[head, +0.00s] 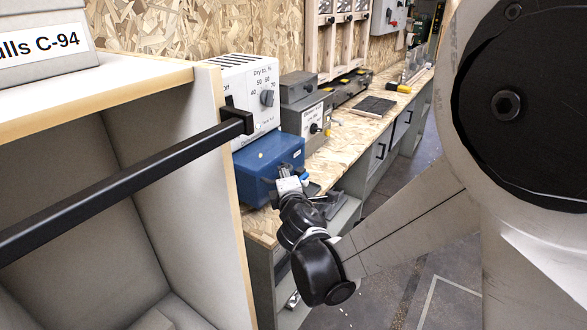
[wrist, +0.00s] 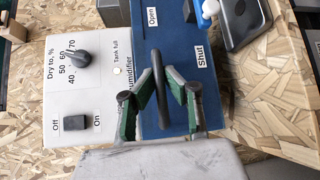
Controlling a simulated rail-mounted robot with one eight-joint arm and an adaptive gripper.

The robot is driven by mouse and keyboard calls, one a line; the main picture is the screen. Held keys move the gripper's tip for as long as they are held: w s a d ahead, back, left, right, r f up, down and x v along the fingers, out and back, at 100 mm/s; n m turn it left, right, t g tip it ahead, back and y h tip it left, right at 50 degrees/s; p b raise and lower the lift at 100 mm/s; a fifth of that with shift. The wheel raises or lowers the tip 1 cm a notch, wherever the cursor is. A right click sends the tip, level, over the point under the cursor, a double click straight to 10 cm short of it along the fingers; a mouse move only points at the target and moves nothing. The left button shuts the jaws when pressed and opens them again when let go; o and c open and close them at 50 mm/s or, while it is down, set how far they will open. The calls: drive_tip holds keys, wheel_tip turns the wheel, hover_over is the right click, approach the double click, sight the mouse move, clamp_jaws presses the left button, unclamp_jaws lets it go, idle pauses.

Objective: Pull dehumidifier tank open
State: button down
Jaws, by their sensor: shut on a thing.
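The dehumidifier (head: 247,85) is a white box with a dial and a switch, standing on the bench; its panel fills the left of the wrist view (wrist: 88,85). Its blue tank (head: 262,160) sits low on the front and shows in the wrist view (wrist: 195,45) with "Open" and "Shut" labels. A dark bar handle (wrist: 160,85) stands on the tank's face. My gripper (wrist: 160,95) has its green-padded fingers on either side of this handle and is shut on it. In the head view, my gripper (head: 291,186) is at the tank's front; the handle is hidden there.
A shelf unit (head: 160,150) with a black bar (head: 120,185) stands close at left. Grey machines (head: 305,110) stand beyond the dehumidifier on the chipboard bench (head: 345,135). In the wrist view, a dark tray-like thing (wrist: 243,20) lies near the tank. Open floor (head: 410,240) is at right.

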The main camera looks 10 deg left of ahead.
drive_tip(key=shift+s+d+b, duration=0.3)
drive_tip(key=shift+d+b, duration=0.05)
drive_tip(key=shift+d, duration=0.5)
drive_tip(key=c, duration=1.8)
unclamp_jaws()
drive_tip(key=shift+v, duration=3.7)
